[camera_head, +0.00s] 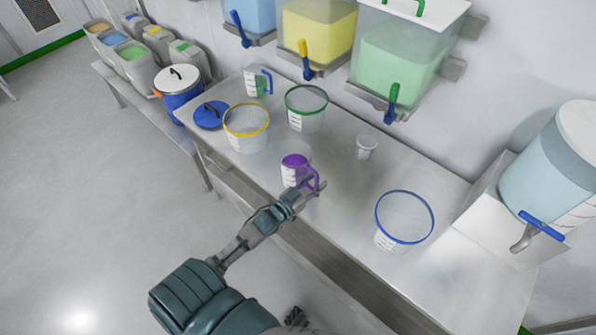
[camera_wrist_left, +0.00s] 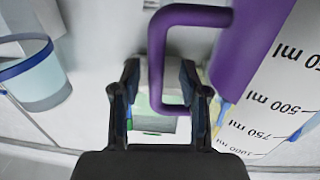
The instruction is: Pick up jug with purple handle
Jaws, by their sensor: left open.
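My left gripper (camera_head: 310,190) is open at the handle. The gripper also shows in the left wrist view (camera_wrist_left: 160,85), a finger on each side of the handle bar. I cannot tell whether the fingers touch it.
On the steel bench (camera_head: 340,195) stand a yellow-rimmed bucket (camera_head: 246,128), a green-rimmed bucket (camera_head: 306,108), a blue-handled jug (camera_head: 257,82), a small clear cup (camera_head: 366,147) and a blue-rimmed bucket (camera_head: 404,218). Tanks with taps hang behind. The bench is clear around the cup.

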